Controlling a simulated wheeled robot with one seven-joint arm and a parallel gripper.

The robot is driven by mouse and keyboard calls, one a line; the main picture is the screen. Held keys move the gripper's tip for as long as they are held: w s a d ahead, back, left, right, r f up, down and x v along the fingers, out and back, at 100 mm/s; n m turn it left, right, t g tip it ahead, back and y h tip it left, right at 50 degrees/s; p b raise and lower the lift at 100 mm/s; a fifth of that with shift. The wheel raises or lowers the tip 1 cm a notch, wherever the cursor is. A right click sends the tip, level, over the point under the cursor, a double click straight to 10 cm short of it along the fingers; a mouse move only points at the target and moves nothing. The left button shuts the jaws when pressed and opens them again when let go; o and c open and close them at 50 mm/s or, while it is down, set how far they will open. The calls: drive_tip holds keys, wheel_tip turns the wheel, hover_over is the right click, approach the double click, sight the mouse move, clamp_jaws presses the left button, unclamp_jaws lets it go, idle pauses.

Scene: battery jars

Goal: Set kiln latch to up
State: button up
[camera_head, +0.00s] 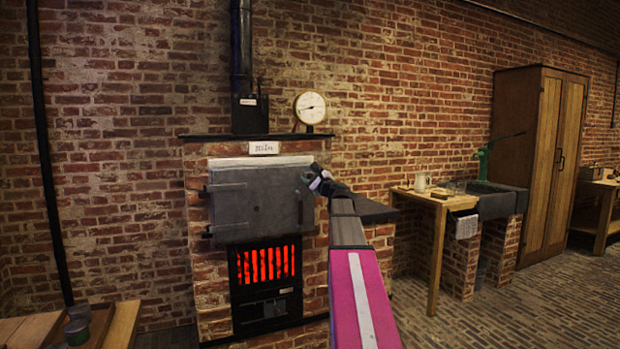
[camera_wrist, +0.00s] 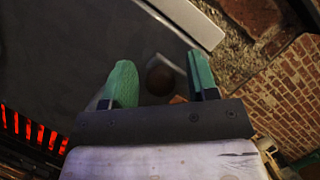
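The kiln's dark grey door (camera_head: 255,205) is shut in the brick kiln front, below a small label plate. A dark upright bar (camera_head: 300,208), which may be part of the latch, shows at the door's right edge. My gripper (camera_head: 306,177) is at the door's upper right corner, and it hides what lies behind it. In the wrist view the two green fingers of my gripper (camera_wrist: 163,82) are apart. A round brown knob (camera_wrist: 159,79), perhaps the latch's end, shows between them with gaps on both sides. I cannot tell the latch's position.
A glowing red grate (camera_head: 265,264) is below the door. A round gauge (camera_head: 310,107) stands on the kiln's top ledge. A wooden table (camera_head: 437,202) and a sink are farther right. The floor there is clear.

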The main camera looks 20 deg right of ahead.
clamp_jaws()
drive_tip(key=shift+r, duration=0.1)
